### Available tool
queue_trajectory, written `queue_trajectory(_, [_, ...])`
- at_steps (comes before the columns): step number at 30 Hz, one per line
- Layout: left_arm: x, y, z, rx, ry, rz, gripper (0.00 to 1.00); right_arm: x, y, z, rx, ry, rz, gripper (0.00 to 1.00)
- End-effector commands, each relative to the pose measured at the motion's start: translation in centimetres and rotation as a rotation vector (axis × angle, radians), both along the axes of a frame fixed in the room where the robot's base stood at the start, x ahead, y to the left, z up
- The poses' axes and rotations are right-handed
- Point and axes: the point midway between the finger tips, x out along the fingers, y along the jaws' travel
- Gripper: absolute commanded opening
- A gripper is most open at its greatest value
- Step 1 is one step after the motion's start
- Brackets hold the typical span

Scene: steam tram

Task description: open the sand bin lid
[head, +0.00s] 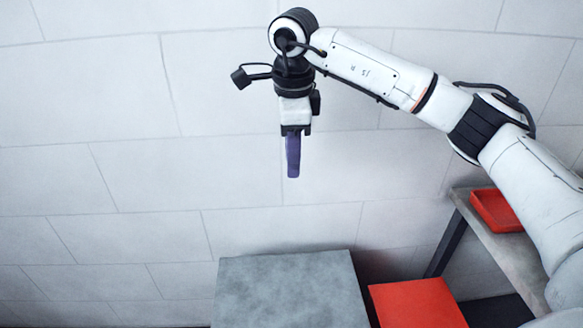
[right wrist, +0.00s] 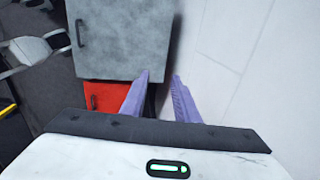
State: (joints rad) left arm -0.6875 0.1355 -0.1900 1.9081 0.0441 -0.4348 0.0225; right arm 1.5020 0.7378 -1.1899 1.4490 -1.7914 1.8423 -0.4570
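A grey box with a flat, mottled top (head: 285,292) stands against the wall at the bottom of the head view; I take it for the sand bin. Its near part is cut off there. In the right wrist view its grey face (right wrist: 125,40) shows a dark bar handle (right wrist: 80,33) near the left edge. The face looks flat, with no gap visible. My right gripper (head: 292,174) points down above the far side of the grey box, near the wall, well clear of it. Its purple fingers (right wrist: 161,78) are apart with nothing between them. My left gripper is out of view.
A red box (head: 418,303) stands right beside the grey one. A grey shelf or bench (head: 510,252) with a red tray (head: 497,211) is further right, under my right arm. The pale panelled wall (head: 120,180) closes off the back. The air above the grey box is clear.

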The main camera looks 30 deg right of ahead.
Motion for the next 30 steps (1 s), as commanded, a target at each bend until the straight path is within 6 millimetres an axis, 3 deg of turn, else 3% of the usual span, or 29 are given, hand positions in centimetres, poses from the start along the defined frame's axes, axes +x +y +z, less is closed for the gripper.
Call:
queue_trajectory(7, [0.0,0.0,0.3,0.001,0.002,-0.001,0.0,0.3,-0.2,-3.2,0.0,0.001,0.0,0.28])
queue_trajectory(18, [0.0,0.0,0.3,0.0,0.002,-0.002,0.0,0.4,-0.2,-3.8,0.002,-0.001,0.001,0.28])
queue_trajectory(23, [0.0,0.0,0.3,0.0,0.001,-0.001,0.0,0.4,-0.2,-3.8,0.002,-0.001,0.001,0.01])
queue_trajectory(30, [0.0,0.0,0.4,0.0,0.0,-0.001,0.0,0.4,-0.2,-3.8,0.002,-0.001,0.001,0.0])
